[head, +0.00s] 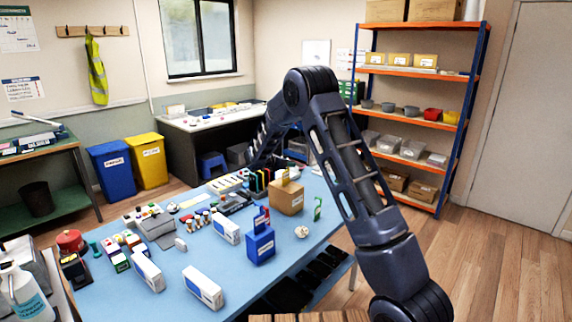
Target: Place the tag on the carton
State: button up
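The carton (289,202), a small brown cardboard box, stands on the blue worktable, with a pale label on its side. A small tan piece shows at its top; I cannot tell whether it is a flap or a separate thing. A green hook-topped tag (318,208) stands just right of the carton, apart from it. My gripper (258,163) is at the far end of my arm, beyond the carton near the table's back edge. It is small and dark there, and its fingers cannot be made out.
A blue box (260,246) stands in front of the carton, with white boxes (203,288) to its left. A round pale item (301,232) lies near the table's right edge. Several small goods crowd the left. The front middle of the blue table (245,285) is clear.

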jog(key=shift+s+a+r, duration=0.15)
jog(key=shift+r, duration=0.05)
jog(key=v, duration=1.2)
jog(key=s+d+r+m+g+y, duration=0.1)
jog(key=s+d+r+m+g, duration=0.1)
jog(key=s+d+r+m, duration=0.4)
jog(key=s+d+r+m+g+y, duration=0.1)
jog(key=s+d+r+m+g, duration=0.15)
jog(key=s+d, duration=0.65)
jog(key=s+d+r+m+g+y, duration=0.15)
jog(key=s+d+r+m, duration=0.35)
jog(key=d, duration=0.5)
jog(key=s+d+m+y, duration=0.2)
jog(key=s+m, duration=0.4)
jog(key=s, duration=0.7)
jog(key=s+d+m+t+y, duration=0.1)
jog(key=s+d+m+y, duration=0.2)
jog(key=s+m, duration=0.4)
jog(key=shift+s+f+y, duration=0.45)
jog(key=shift+s+y, duration=0.1)
jog(key=shift+s, duration=3.1)
jog(key=shift+d+m, duration=0.1)
jog(key=shift+m, duration=0.15)
